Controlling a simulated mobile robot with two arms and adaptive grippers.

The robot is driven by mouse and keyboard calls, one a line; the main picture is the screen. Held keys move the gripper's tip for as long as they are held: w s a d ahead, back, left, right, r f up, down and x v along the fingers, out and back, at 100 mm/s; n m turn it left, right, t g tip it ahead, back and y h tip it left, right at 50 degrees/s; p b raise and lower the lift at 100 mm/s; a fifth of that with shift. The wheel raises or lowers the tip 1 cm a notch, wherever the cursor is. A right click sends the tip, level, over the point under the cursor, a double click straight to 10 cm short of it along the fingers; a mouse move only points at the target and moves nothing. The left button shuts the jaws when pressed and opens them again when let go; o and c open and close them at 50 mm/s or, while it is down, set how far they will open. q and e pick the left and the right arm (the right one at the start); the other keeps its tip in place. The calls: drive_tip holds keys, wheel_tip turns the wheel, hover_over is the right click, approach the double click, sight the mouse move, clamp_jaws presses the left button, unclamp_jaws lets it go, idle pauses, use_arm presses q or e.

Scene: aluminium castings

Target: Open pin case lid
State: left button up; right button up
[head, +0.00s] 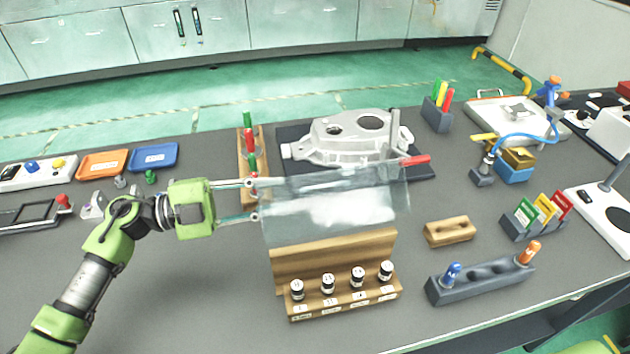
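The pin case (335,262) is a wooden stand at the front middle of the bench. A row of several black-and-white capped pins (328,283) stands uncovered along its front. Its clear lid (335,208) is raised, rising above and behind the wooden back. My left gripper (253,199) is at the lid's left edge, with its two fingers spread apart and pointing right. Nothing shows clearly clamped between them; I cannot tell whether the fingertips touch the lid. My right gripper is not in view.
A grey aluminium casting (350,138) lies on a dark mat behind the lid. A wooden rack with red and green handled tools (250,150) stands close behind my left gripper. A small wooden block (450,231) and a grey holder (480,280) are to the right.

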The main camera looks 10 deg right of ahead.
sight(315, 189)
use_arm(q)
drive_tip(key=d+p, duration=0.1)
drive_tip(key=d, duration=0.7)
drive_tip(key=shift+w+d, duration=0.15)
drive_tip(key=shift+d, duration=0.1)
drive_tip(key=shift+f, duration=0.1)
clamp_jaws()
